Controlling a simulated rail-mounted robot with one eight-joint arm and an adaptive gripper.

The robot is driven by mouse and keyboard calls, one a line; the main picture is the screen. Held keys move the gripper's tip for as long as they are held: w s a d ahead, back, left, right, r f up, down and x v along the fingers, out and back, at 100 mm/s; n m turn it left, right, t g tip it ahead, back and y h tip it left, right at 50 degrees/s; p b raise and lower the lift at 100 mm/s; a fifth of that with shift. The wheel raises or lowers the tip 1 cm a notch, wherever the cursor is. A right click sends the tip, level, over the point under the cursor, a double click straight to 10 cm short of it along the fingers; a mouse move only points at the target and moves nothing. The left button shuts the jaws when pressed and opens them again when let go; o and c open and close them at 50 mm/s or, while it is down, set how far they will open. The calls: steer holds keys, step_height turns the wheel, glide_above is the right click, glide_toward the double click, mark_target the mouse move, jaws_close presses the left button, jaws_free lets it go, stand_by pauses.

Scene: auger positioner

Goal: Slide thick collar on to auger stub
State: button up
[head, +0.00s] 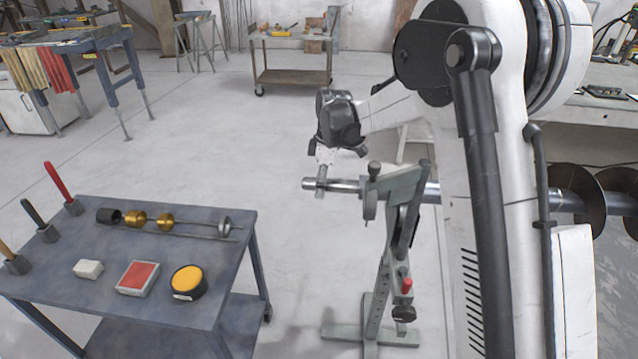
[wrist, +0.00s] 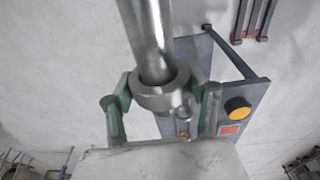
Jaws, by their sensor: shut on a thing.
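The thick collar (wrist: 153,101) is a steel ring with a small knob on its side. My gripper (wrist: 160,104) is shut on it, with a green-padded finger on either side. The auger stub (wrist: 149,35) is a bare steel shaft that comes down from the top of the wrist view, and its end appears to sit in the collar's bore; how deep is hidden. In the head view my gripper (head: 322,182) is at the left end of the stub (head: 346,185), where the collar is too small to make out clearly.
A green stand (head: 385,250) supports the shaft right of my gripper. Auger flights (head: 582,205) are at the far right. A blue-grey table (head: 130,245) at lower left carries brass and black rings on a rod, a red-topped box and a yellow-topped tin. Floor between is clear.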

steer(key=shift+d, duration=0.35)
steer(key=o, duration=1.7)
steer(key=r, duration=0.4)
steer(key=d+r, duration=0.1)
steer(key=r, duration=0.7)
steer(key=shift+s+d, duration=0.2)
steer(key=shift+d, duration=0.05)
